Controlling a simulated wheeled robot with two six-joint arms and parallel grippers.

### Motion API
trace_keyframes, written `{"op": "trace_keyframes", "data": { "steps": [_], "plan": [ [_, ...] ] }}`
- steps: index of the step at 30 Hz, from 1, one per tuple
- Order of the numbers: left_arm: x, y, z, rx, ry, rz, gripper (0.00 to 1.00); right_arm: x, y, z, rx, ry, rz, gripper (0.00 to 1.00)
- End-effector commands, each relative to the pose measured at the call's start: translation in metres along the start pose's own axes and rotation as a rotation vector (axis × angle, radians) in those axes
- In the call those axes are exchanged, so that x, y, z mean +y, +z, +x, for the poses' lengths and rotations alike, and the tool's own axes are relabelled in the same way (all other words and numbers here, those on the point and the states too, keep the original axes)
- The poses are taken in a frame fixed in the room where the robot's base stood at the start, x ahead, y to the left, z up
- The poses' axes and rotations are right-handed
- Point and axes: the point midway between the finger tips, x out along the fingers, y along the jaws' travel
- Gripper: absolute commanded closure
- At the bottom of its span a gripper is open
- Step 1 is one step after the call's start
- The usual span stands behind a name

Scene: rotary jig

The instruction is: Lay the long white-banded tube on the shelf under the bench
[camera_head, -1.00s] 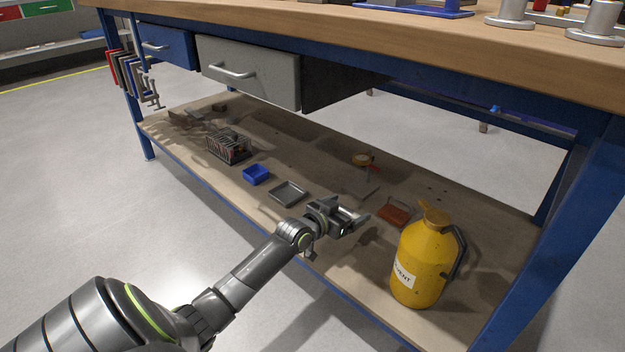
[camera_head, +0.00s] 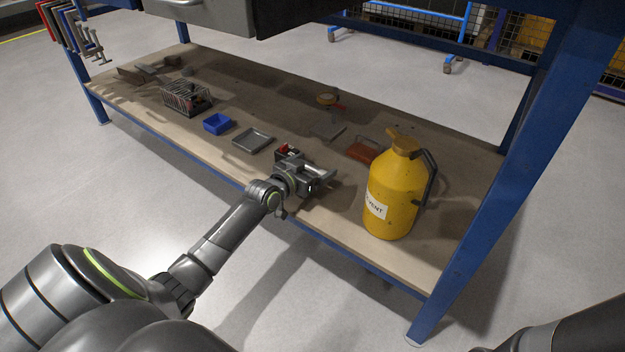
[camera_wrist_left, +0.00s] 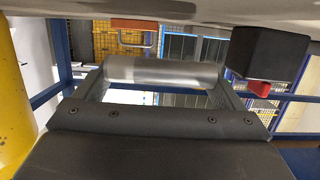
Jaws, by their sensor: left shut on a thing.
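My left gripper (camera_head: 322,178) is over the front part of the shelf (camera_head: 270,95) under the bench, between a grey tray and a yellow can. It is shut on a grey cylinder (camera_wrist_left: 165,73), which spans between its fingers in the left wrist view. This looks like the tube, but I cannot make out a white band. In the head view the tube is mostly hidden by the gripper, and I cannot tell whether it touches the shelf. My right gripper is out of view.
A yellow solvent can (camera_head: 392,200) stands right of the gripper. A grey tray (camera_head: 253,139), blue bin (camera_head: 217,124) and wire basket (camera_head: 187,97) are to its left. A dark thing with red (camera_head: 287,151) and a red-brown block (camera_head: 362,151) lie behind it. Bench legs (camera_head: 520,150) bound the shelf.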

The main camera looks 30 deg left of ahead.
Motion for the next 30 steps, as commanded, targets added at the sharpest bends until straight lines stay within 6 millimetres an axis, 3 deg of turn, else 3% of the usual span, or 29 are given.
{"op": "trace_keyframes", "data": {
  "steps": [9,22,23,24,30],
  "plan": [
    [0.0,0.035,0.008,0.0,0.0,-0.001,0.34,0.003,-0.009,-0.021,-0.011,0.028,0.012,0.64],
    [0.0,0.039,0.009,0.001,0.0,0.0,0.34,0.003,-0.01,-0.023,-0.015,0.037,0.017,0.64],
    [0.0,0.038,0.009,0.0,0.0,0.0,0.07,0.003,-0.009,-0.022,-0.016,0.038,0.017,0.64],
    [0.0,0.037,0.008,0.0,0.0,0.0,0.02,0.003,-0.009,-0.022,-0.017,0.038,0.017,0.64],
    [0.0,0.037,0.008,0.0,0.0,0.0,0.0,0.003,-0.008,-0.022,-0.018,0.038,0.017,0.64]
  ]
}}
